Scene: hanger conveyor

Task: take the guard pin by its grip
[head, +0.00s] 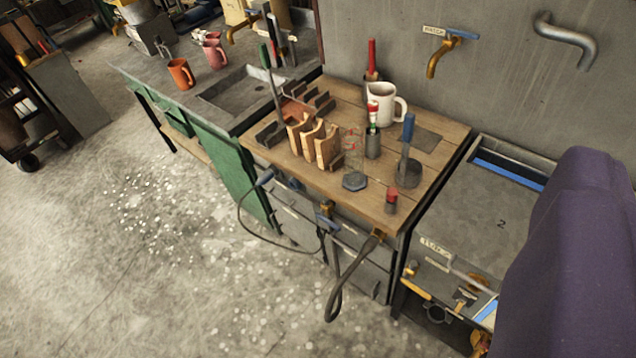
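I cannot tell for sure which thing is the guard pin. A small red-topped piece (391,201) stands at the front right corner of the wooden bench top (290,165). At the right, a grey cabinet (490,215) marked "2" has a labelled front with a light rod-like handle (470,277) and brass-coloured fittings (415,290). These are small and partly in shade. The large purple shape at the right edge hides part of the cabinet. My gripper does not show in this view.
The bench holds a white mug (385,107), wooden racks (314,142), a wire holder (353,165) and upright handled tools (408,150). A black cable loop (338,290) hangs in front. A brass tap (440,52) is on the wall.

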